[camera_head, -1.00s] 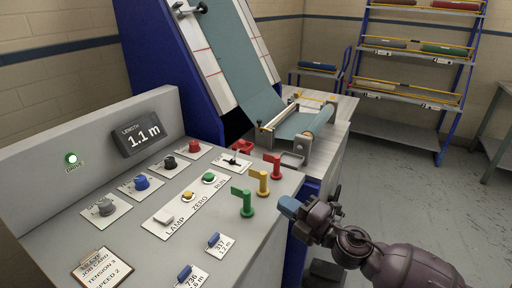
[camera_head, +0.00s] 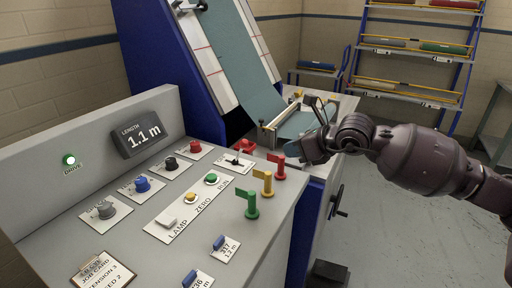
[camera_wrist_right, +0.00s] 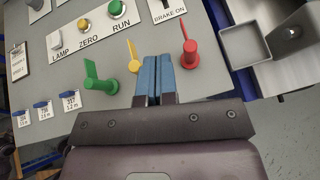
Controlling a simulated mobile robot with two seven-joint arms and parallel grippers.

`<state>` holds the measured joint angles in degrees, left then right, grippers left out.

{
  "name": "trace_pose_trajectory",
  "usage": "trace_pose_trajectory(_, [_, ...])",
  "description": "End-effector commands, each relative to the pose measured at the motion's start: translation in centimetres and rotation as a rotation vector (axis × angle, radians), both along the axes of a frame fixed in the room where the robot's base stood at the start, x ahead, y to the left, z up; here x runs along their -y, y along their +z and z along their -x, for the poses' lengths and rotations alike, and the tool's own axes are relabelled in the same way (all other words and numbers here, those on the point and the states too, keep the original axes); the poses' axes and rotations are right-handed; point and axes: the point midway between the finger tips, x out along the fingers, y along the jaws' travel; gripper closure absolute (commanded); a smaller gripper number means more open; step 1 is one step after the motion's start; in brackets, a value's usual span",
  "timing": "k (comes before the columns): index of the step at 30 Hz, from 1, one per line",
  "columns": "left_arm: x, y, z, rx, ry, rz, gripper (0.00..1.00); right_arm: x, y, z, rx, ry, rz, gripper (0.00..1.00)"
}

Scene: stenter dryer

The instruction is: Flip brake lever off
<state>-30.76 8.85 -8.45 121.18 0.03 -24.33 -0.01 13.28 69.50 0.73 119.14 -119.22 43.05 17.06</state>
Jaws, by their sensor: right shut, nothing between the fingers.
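The brake lever (camera_head: 237,158) is a small black lever on a white plate at the back right of the grey console. In the right wrist view its plate (camera_wrist_right: 168,14) reads "BRAKE ON" at the top edge, and the lever is mostly cut off. My right gripper (camera_head: 304,150) is at the console's right edge, beside the red flag-shaped handle (camera_head: 278,166) and apart from the brake lever. Its blue fingers (camera_wrist_right: 158,62) are shut together and empty, pointing toward the brake plate between the yellow and red handles. My left gripper is not in view.
Yellow (camera_head: 265,182) and green (camera_head: 250,204) handles stand along the console's right side. Lamp, zero and run buttons (camera_head: 191,197) and several knobs are further left. A metal tray (camera_wrist_right: 245,45) lies right of the red handle in the wrist view. A length display (camera_head: 138,135) reads 1.1 m.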

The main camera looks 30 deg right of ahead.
Motion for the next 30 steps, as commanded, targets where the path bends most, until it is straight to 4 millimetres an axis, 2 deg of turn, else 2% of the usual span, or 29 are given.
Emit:
trace_pose_trajectory(17, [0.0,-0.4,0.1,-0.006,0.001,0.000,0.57,0.1,-0.2,-0.7,0.001,-0.007,0.026,1.00])
trace_pose_trajectory(30, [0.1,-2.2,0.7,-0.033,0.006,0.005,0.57,-1.7,-3.6,-5.3,-0.002,-0.006,0.024,1.00])
